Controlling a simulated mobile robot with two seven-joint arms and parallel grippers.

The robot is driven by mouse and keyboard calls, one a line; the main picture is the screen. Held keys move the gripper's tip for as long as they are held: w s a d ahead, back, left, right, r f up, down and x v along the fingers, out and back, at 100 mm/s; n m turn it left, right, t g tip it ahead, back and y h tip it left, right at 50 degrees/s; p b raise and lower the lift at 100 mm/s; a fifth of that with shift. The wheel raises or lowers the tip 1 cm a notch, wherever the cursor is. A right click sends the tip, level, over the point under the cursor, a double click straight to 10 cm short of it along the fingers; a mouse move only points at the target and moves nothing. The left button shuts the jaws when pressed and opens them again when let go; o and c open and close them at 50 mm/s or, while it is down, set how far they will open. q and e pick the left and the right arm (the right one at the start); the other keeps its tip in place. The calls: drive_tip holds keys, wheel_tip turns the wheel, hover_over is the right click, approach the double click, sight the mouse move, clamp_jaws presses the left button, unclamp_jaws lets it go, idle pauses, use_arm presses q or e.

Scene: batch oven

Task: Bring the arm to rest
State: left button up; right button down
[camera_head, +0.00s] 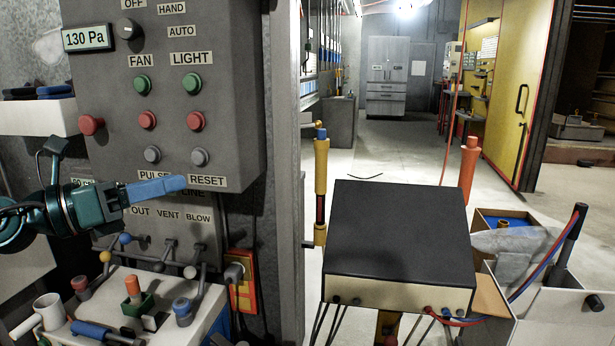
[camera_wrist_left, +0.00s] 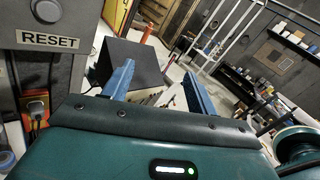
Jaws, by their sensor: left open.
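My left arm comes in from the left in the head view. Its teal left gripper (camera_head: 178,185) points right, with a blue finger in front of the lower part of the grey control panel (camera_head: 230,90). The finger overlaps the area near the PULSE and RESET labels; I cannot tell whether it touches the panel. In the left wrist view the two blue fingers of the gripper (camera_wrist_left: 160,88) stand apart with nothing held between them. The RESET label and a grey button (camera_wrist_left: 46,9) show at the upper left there. My right gripper is in neither view.
A white bench (camera_head: 205,315) with knobs, levers and a mug (camera_head: 48,310) lies below the gripper. A black-topped box (camera_head: 400,235) stands right of centre, beside a yellow post (camera_head: 321,165). A white bin (camera_head: 560,318) holds cables at the right. Open floor (camera_head: 395,150) extends behind.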

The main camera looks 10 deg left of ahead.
use_arm(q)
drive_tip(key=s+d+f+n+t+y, duration=0.2)
drive_tip(key=f+n, duration=0.6)
drive_tip(key=n, duration=0.1)
drive_tip(key=s+d+f+n+t+y, duration=0.2)
drive_tip(key=d+f+n, duration=0.1)
drive_tip(key=f+n, duration=0.55)
drive_tip(key=s+d+f+n+t+y, duration=0.2)
drive_tip(key=s+f+n, duration=0.1)
drive_tip(key=f+n, duration=0.6)
drive_tip(key=s+d+f+n+g+y, duration=0.4)
drive_tip(key=s+d+f+n+g, duration=0.15)
drive_tip(key=s+f+n, duration=0.75)
wheel_tip(320, 180, up, 6)
drive_tip(key=w+g+p, duration=0.1)
drive_tip(key=g+p, duration=0.1)
drive_tip(key=p, duration=1.3)
drive_tip(key=shift+w+a+y, duration=0.25)
drive_tip(key=shift+w+y, duration=0.05)
drive_tip(key=shift+w, duration=0.1)
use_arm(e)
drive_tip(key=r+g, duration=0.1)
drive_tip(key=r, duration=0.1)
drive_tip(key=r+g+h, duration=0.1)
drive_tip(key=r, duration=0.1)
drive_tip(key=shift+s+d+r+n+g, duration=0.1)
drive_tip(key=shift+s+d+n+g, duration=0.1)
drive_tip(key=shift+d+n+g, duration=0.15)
